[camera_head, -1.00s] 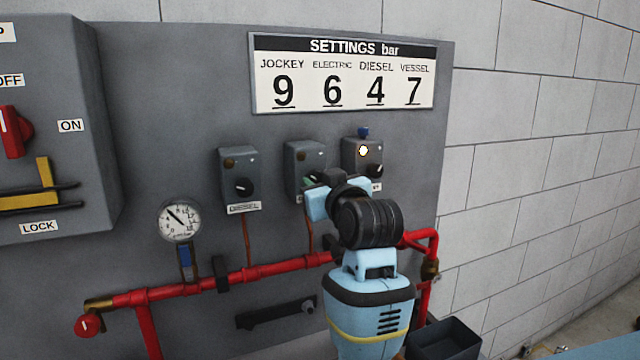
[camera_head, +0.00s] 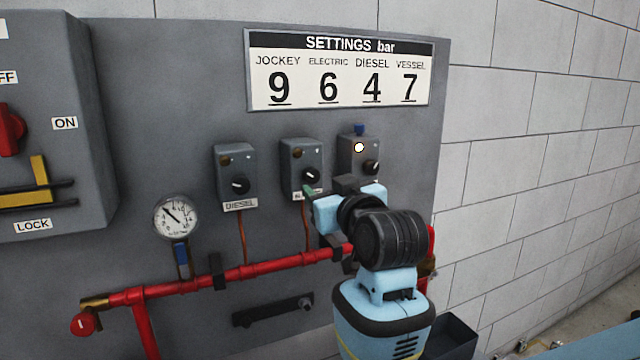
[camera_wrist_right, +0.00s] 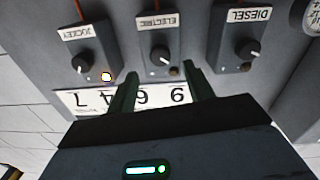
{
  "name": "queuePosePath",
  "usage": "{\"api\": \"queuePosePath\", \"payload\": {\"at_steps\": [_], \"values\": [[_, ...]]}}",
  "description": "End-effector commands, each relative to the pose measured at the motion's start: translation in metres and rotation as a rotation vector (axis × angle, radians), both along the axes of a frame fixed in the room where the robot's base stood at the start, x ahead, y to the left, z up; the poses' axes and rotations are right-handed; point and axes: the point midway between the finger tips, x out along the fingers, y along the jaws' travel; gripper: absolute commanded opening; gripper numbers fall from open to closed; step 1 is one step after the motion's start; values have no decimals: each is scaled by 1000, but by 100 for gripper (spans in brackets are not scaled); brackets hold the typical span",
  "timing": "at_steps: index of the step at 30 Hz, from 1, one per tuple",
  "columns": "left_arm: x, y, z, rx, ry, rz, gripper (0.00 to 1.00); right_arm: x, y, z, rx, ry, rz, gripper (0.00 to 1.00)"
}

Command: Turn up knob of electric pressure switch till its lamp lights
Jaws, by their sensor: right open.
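The electric pressure switch (camera_head: 302,158) is the middle grey box on the panel. Its black knob (camera_head: 310,174) has a white pointer mark, and its lamp (camera_head: 295,154) looks dark. In the upside-down right wrist view the ELECTRIC knob (camera_wrist_right: 160,56) lies between and beyond my fingertips, with its dark lamp (camera_wrist_right: 174,71) below it. My right gripper (camera_head: 318,196) is open and empty, just in front of and below the box at lower right. Its green fingers (camera_wrist_right: 160,80) appear apart from the knob. My left gripper is out of view.
The jockey switch (camera_head: 349,168), right of the electric one, has a lit lamp (camera_head: 359,147). The diesel switch (camera_head: 235,165) is at left with a dark lamp. A red pipe (camera_head: 250,272) and gauge (camera_head: 175,217) are below. The settings board (camera_head: 340,70) reads electric 6.

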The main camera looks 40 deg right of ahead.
Motion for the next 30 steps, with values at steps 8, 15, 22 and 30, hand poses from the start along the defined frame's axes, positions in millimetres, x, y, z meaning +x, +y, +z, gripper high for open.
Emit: {"api": "queuePosePath", "payload": {"at_steps": [8, 15, 22, 30], "values": [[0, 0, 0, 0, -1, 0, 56, -20, 7, 0, -1, 0, 0, 52], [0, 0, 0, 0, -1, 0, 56, -20, 7, 0, -1, 0, 0, 52], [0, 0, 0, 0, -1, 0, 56, -20, 7, 0, 0, 0, 0, 52], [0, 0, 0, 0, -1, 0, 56, -20, 7, 0, 0, 0, 0, 52]]}}
